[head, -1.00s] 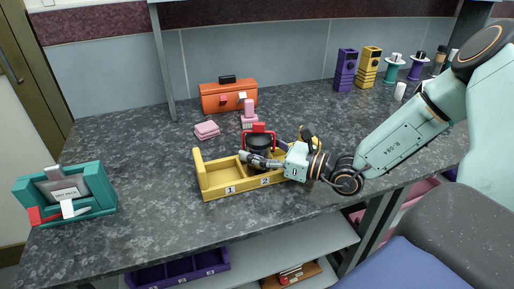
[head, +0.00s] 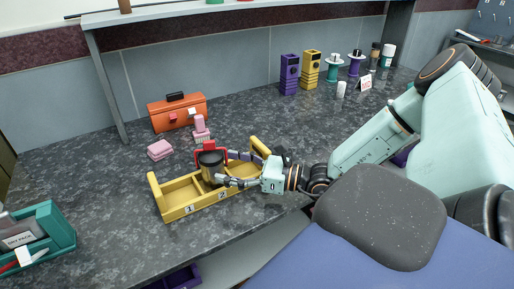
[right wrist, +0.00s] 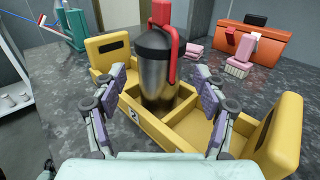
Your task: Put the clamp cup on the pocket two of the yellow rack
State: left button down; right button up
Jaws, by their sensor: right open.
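The clamp cup (head: 209,163), a dark metallic cup with a black lid and red clamp, stands upright in the yellow rack (head: 156,197). It sits behind the label 2, in the middle pocket, as the right wrist view also shows with the cup (right wrist: 157,80) and rack (right wrist: 281,133). My right gripper (head: 229,168) is open, with one finger on each side of the cup; the right wrist view shows the fingers (right wrist: 158,84) spread apart with gaps to the cup. The cup's base is hidden by the rack's front wall. My left gripper is out of view.
Behind the rack are pink blocks (head: 160,150), a pink brush-like item (head: 201,130) and an orange toolbox (head: 176,113). A teal holder (head: 62,226) stands at the left. Purple (head: 290,74) and yellow (head: 311,68) towers stand at the back.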

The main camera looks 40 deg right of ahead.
jog(key=p+v, duration=0.3)
jog(key=v, duration=0.2)
jog(key=shift+s+d+r+p, duration=0.15)
jog(key=shift+s+p, duration=0.05)
jog(key=shift+p, duration=0.1)
jog(key=shift+s+d+p, duration=0.3)
jog(key=shift+s, duration=0.25)
